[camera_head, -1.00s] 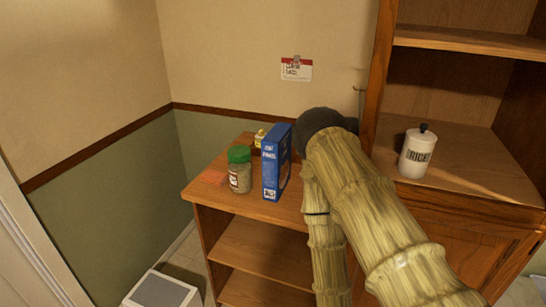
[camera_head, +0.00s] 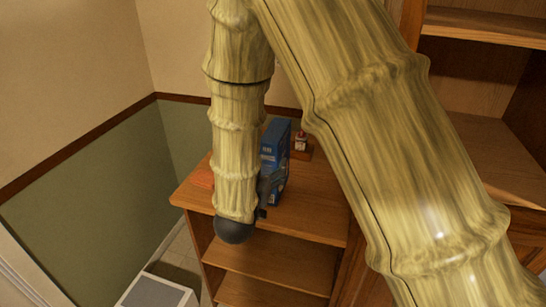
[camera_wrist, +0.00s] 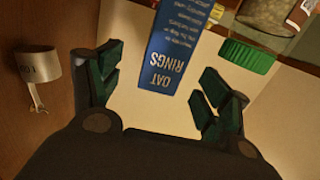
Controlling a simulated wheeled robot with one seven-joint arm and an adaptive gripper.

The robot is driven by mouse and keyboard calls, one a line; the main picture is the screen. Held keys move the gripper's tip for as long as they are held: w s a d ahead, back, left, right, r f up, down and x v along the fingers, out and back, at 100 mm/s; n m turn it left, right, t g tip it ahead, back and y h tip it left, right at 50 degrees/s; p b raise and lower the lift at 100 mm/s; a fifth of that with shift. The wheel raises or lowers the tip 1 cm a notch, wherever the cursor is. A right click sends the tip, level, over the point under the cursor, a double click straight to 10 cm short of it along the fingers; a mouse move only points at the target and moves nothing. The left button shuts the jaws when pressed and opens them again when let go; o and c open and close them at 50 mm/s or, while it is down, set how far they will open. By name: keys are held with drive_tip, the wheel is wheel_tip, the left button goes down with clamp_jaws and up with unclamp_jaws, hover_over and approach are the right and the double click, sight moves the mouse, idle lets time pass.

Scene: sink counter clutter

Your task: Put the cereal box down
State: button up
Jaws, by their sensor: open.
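The blue cereal box (camera_head: 277,138) stands upright on the wooden cabinet top, partly hidden behind my arm and gripper. My gripper (camera_head: 265,190) is in front of the box, close to its lower part; whether they touch is not clear. In the wrist view, my gripper (camera_wrist: 162,68) has its two dark green fingers spread apart. The box (camera_wrist: 176,40), marked "OAT RINGS", shows between them, with gaps on both sides. Its far end runs out of the top of the picture.
A green-lidded jar (camera_wrist: 247,57) is close to the right finger in the wrist view; my arm hides it in the head view. A small bottle (camera_head: 301,141) stands right of the box. The cabinet top (camera_head: 318,205) is clear at front right.

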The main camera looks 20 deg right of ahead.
sight(274, 133)
drive_tip(key=r, duration=0.3)
drive_tip(key=shift+w+a+r+m+h, duration=0.15)
drive_tip(key=shift+w+a+m+h, duration=0.05)
drive_tip(key=shift+w+m+h, duration=0.2)
drive_tip(key=shift+w+r, duration=0.15)
drive_tip(key=shift+r, duration=0.05)
drive_tip(key=p+x, duration=0.2)
drive_tip(key=x, duration=0.3)
drive_tip(key=shift+w+d, duration=0.15)
drive_tip(key=shift+w, duration=0.05)
drive_tip(key=shift+w+d+p, duration=0.3)
drive_tip(key=shift+w+p, duration=0.1)
drive_tip(key=shift+p, duration=0.25)
drive_tip(key=shift+p+x, duration=1)
drive_tip(key=shift+x, duration=1.05)
drive_tip(key=shift+a+f, duration=0.1)
drive_tip(key=shift+f, duration=0.1)
drive_tip(key=c, duration=1.5)
clamp_jaws()
